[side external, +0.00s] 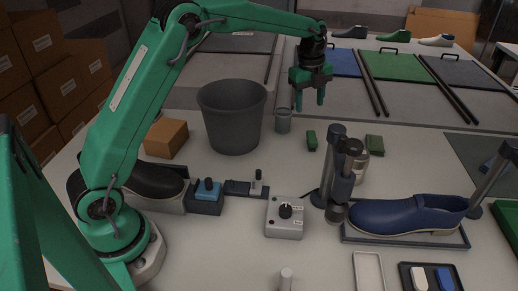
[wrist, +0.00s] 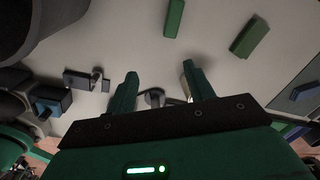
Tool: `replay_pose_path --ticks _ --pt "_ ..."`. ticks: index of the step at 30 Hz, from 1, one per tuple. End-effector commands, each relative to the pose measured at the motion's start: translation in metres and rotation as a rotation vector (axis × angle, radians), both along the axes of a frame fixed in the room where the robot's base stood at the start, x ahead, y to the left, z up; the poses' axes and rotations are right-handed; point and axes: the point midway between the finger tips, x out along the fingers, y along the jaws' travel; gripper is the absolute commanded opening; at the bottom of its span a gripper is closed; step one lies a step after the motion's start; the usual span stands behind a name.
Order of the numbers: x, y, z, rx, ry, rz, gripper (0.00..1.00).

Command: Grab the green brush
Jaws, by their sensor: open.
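Two small green block-shaped items lie on the white table. The left one (side external: 311,140) is narrow and also shows at the top of the wrist view (wrist: 174,18). The right one (side external: 374,145) also shows in the wrist view (wrist: 249,37). I cannot tell which is the brush; no bristles are clear. My gripper (side external: 309,102) is open and empty, high above the table, above the left green item in the side view. In the wrist view its fingers (wrist: 160,70) are spread, with both green items beyond the tips and apart from them.
A dark grey bin (side external: 232,118) and a small grey cup (side external: 283,121) stand left of the green items. A dark upright device (side external: 340,178) and a jar (side external: 361,165) stand in front. A blue shoe (side external: 405,215) sits on a tray at the right.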

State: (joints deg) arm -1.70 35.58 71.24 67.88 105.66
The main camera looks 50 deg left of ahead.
Motion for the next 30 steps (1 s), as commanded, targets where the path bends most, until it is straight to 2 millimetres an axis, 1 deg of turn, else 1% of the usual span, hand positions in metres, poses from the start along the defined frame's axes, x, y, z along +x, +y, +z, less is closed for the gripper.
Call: replay_pose_path --ticks 1,6,12,15,18,24,30 --pt "0.008 0.001 -0.012 0.003 0.013 -0.043 0.53" --pt "0.029 0.003 -0.046 0.013 0.05 -0.206 0.53" --pt "0.044 0.005 -0.078 0.017 0.08 -0.356 0.53" --pt "0.048 0.006 -0.087 0.017 0.087 -0.398 0.53" --pt "0.049 0.006 -0.092 0.017 0.091 -0.42 0.53" --pt "0.049 0.006 -0.094 0.017 0.092 -0.424 0.53" --pt "0.049 0.006 -0.108 0.017 0.093 -0.423 0.53"
